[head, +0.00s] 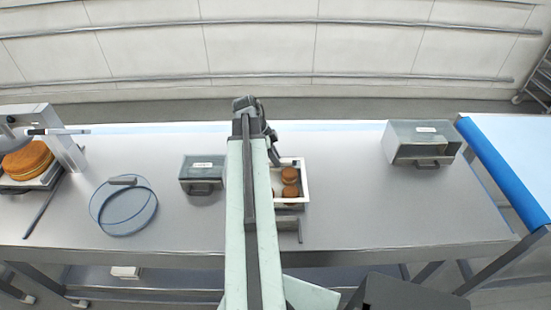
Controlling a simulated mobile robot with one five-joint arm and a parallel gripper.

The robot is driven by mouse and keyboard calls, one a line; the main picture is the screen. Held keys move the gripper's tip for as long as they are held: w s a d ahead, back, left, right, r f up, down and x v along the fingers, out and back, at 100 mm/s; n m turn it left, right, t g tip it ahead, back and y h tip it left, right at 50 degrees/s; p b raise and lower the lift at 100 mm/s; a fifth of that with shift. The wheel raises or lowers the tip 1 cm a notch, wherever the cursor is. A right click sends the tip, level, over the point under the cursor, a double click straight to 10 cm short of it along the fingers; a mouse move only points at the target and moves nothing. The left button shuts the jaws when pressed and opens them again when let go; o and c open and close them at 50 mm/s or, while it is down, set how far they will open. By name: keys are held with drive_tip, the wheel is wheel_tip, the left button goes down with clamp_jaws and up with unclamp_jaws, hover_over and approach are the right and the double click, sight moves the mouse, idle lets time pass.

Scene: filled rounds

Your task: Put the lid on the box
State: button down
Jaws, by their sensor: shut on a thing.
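The open white box (304,181) stands on the steel table to the right of my arm, with brown round cakes inside. My arm hides its left side. My gripper (272,153) is at the arm's far dark end, beside the box's left edge. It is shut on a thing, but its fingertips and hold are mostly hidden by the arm. A grey flat piece (288,224) with a dark edge shows just in front of the box, partly behind the arm. It looks like the lid, but I cannot tell whether it touches the table.
A small grey box with a handle (203,173) stands left of my arm, a round clear container (124,212) farther left. A larger grey box (424,145) stands at right. A brown cake (28,160) is at far left.

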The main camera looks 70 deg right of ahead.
drive_tip(key=shift+f+b, duration=0.25)
drive_tip(key=shift+b, duration=0.05)
drive_tip(key=c, duration=1.3)
unclamp_jaws()
drive_tip(key=shift+o, duration=0.2)
drive_tip(key=o, duration=0.5)
drive_tip(key=shift+r, duration=0.1)
wheel_tip(320, 180, up, 7)
drive_tip(key=p, duration=0.7)
